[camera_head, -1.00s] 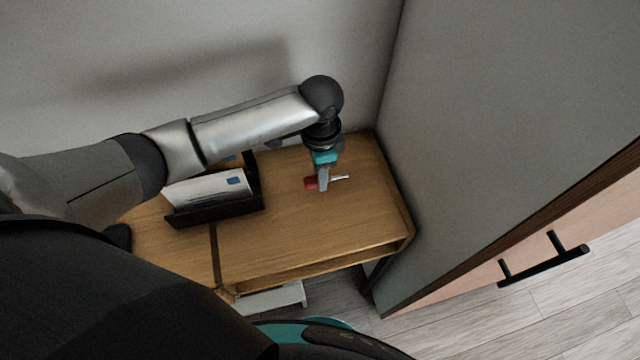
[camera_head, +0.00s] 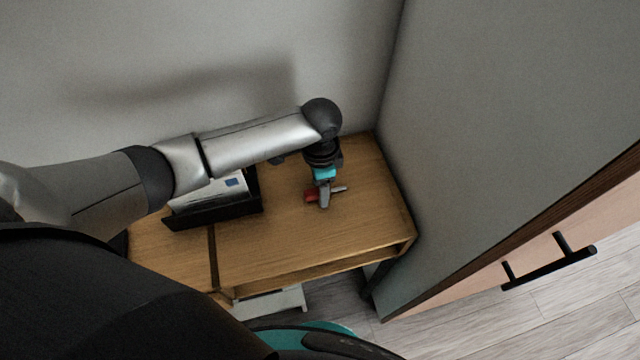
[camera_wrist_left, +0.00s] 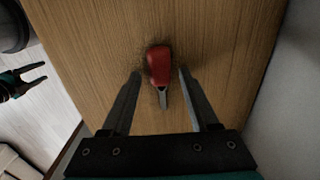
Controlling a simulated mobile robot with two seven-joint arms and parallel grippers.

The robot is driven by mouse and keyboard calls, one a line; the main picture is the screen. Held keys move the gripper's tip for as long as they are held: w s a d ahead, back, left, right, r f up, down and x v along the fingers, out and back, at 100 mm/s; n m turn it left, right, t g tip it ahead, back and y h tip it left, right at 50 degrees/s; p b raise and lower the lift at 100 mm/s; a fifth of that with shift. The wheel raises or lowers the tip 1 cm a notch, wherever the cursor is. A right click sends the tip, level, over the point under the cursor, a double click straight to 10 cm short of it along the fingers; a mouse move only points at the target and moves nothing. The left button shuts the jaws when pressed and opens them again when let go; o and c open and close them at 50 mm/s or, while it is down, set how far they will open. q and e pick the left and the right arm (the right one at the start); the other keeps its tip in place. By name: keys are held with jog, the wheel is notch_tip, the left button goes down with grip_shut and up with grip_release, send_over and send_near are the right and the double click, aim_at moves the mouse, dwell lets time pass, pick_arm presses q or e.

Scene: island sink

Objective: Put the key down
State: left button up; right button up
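The key has a red head and a grey metal shaft. In the head view the key (camera_head: 311,196) is at the right part of the wooden desk top. In the left wrist view the key (camera_wrist_left: 159,66) appears to lie on the wood, its shaft toward the wrist. My left gripper (camera_head: 324,203) is low over the desk around the key. In the left wrist view its fingers (camera_wrist_left: 159,72) stand apart on either side of the key, with a gap at each side. My right gripper (camera_wrist_left: 37,77) shows at the left of that view, fingers spread and empty.
The wooden desk (camera_head: 270,235) has bare room around the key. A black holder (camera_head: 215,215) with white papers (camera_head: 210,192) stands to the left, under my left arm. A grey panel (camera_head: 500,120) rises close at the desk's right edge, and a wall is behind.

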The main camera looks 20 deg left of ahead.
pick_arm(q)
notch_tip(320, 180, up, 12)
jog(key=p, duration=0.3)
jog(key=shift+r, duration=0.2)
dwell(0.6)
